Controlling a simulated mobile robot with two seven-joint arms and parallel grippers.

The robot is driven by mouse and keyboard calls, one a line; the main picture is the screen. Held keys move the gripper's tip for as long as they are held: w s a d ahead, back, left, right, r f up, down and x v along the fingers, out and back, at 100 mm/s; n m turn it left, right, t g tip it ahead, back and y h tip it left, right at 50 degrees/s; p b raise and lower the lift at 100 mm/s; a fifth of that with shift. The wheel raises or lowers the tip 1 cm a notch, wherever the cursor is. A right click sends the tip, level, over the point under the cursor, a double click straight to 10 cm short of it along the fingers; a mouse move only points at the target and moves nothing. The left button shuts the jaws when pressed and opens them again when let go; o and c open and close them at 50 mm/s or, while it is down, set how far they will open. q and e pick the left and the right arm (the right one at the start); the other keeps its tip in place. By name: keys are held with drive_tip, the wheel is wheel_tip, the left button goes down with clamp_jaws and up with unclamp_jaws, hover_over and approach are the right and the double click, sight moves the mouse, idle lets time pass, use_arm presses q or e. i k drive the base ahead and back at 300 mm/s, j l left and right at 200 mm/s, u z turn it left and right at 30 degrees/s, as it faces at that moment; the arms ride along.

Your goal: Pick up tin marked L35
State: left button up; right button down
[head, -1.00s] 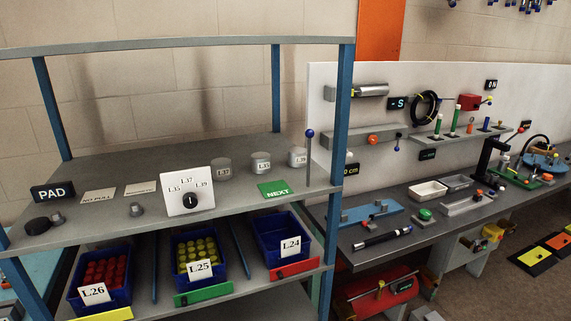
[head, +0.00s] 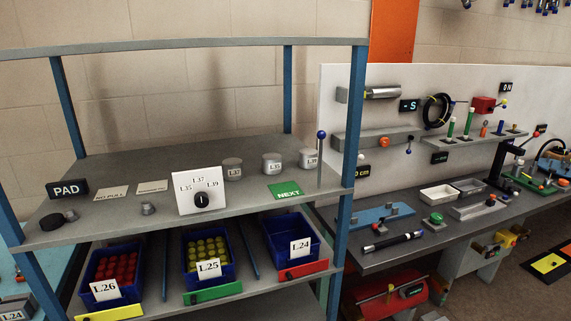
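Three small grey tins stand in a row on the upper shelf, right of the dial plate. The middle tin (head: 272,160) has a label that reads L35. The tin to its left (head: 232,168) reads L37, and the tin to its right (head: 308,158) appears to read L39, close to a thin post with a blue knob. A white dial plate (head: 187,205) with a black knob carries the marks L35, L37 and L39. Neither of my grippers is in view.
A green NEXT card (head: 285,192) lies in front of the tins. A blue shelf post (head: 352,130) stands at the right. Below are blue bins marked L26 (head: 86,282), L25 (head: 187,270) and L24 (head: 270,248). A workbench (head: 375,262) with tools stands to the right.

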sight(272, 162)
drive_tip(key=i+l+u, duration=0.15)
drive_tip(key=u, duration=0.35)
drive_tip(key=l+u, duration=0.15)
drive_tip(key=u, duration=0.3)
drive_tip(key=i+l+u, duration=0.15)
drive_tip(key=l, duration=0.2)
drive_tip(key=i+l+u, duration=0.15)
drive_tip(key=l, duration=0.2)
drive_tip(key=l+u, duration=0.15)
drive_tip(key=l, duration=0.25)
